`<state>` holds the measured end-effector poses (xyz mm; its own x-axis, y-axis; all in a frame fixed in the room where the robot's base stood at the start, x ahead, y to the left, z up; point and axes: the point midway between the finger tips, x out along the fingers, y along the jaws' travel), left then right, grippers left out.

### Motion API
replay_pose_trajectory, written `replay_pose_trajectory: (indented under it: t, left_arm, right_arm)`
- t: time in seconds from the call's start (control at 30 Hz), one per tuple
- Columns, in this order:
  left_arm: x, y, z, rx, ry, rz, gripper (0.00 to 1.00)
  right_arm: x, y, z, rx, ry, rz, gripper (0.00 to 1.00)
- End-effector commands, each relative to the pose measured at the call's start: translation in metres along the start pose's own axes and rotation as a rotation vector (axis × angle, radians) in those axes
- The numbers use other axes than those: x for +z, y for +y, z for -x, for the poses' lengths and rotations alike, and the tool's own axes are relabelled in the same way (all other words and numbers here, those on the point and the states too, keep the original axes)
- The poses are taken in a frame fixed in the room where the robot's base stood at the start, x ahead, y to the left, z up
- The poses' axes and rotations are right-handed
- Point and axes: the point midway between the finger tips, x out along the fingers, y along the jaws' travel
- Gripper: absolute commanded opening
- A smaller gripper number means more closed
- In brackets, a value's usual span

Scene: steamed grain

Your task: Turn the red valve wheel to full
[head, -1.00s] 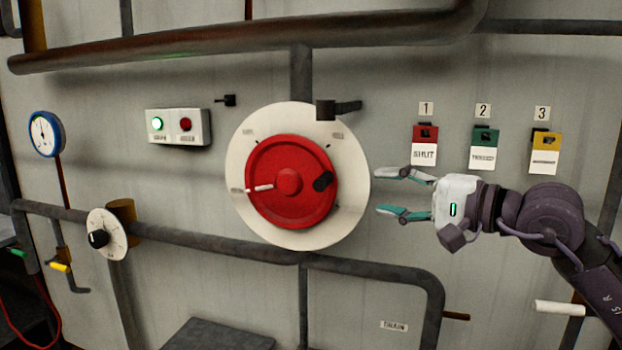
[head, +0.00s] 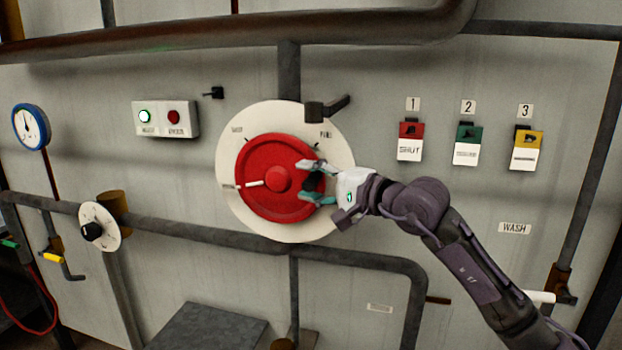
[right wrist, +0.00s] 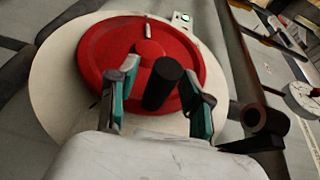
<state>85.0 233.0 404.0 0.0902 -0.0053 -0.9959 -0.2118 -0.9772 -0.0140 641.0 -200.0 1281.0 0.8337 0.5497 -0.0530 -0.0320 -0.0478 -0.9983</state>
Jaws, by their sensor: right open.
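The red valve wheel (head: 262,205) sits on a round white dial plate (head: 229,160) on the wall. A white pointer mark (head: 247,184) on the wheel points left. A black knob handle sticks out from the wheel's right side; it shows clearly in the right wrist view (right wrist: 163,84). My right gripper (head: 316,182) is open at the wheel's right side, with its fingers above and below the knob. In the right wrist view the knob stands between the two fingers (right wrist: 160,98), with gaps visible. My left gripper is not in view.
A dark lever (head: 327,108) juts out at the dial's top right. Red, green and yellow tags (head: 466,145) hang at the right. A button box (head: 166,119), a small dial (head: 99,227) and a gauge (head: 30,127) are at the left. Pipes run above and below.

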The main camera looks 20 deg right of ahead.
Motion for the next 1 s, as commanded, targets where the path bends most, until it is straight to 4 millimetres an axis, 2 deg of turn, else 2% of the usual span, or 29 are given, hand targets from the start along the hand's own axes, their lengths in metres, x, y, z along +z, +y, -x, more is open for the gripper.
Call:
replay_pose_trajectory:
  t: [0.13,0.4,0.43,0.77,1.0]
  left_arm:
    - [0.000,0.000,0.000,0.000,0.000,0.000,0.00]
    - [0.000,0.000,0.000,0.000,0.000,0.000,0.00]
    - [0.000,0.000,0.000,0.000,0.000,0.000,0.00]
    - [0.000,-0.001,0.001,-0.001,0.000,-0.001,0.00]
    - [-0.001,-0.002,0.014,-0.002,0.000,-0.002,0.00]
  right_arm:
    - [0.000,0.000,0.000,0.000,0.000,0.000,0.48]
    - [0.000,0.000,0.000,0.000,0.000,-0.001,0.03]
    - [0.000,0.000,0.000,0.000,0.000,-0.001,0.00]
    - [0.000,0.000,0.000,0.003,0.000,0.000,0.00]
    - [0.000,-0.010,0.000,0.059,0.000,0.025,0.00]
